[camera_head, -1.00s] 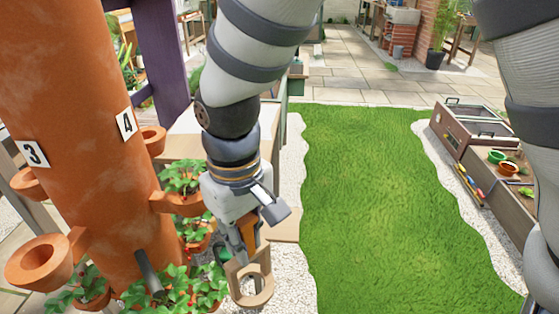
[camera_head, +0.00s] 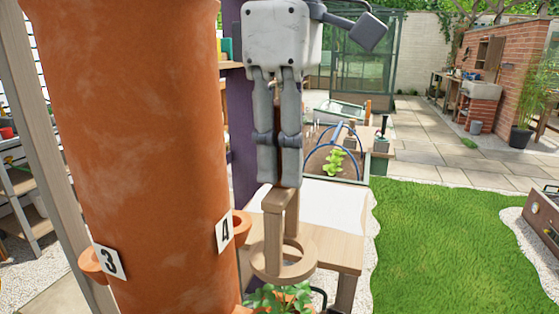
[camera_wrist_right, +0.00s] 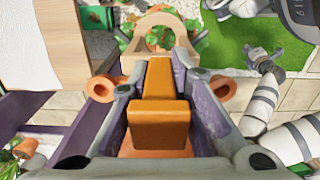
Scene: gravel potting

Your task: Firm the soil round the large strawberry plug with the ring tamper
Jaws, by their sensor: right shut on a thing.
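My right gripper (camera_head: 280,180) points down, shut on the wooden handle of the ring tamper (camera_head: 298,262). The tamper hangs upright with its flat ring at the bottom. Strawberry leaves (camera_head: 278,298) show just below the ring, cut off by the lower edge of the head view. Contact between ring and leaves or soil cannot be told. In the right wrist view the ring (camera_wrist_right: 137,47) is ahead of my fingers, with green leaves visible through its opening. The soil round the plant is hidden. My left gripper is not in view.
The terracotta tower (camera_head: 140,150) stands close left of the tamper, with number plates 3 and 4. A small cup (camera_head: 241,224) juts out by plate 4. A wooden table (camera_head: 340,250) stands behind the ring. Open grass (camera_head: 450,240) lies to the right.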

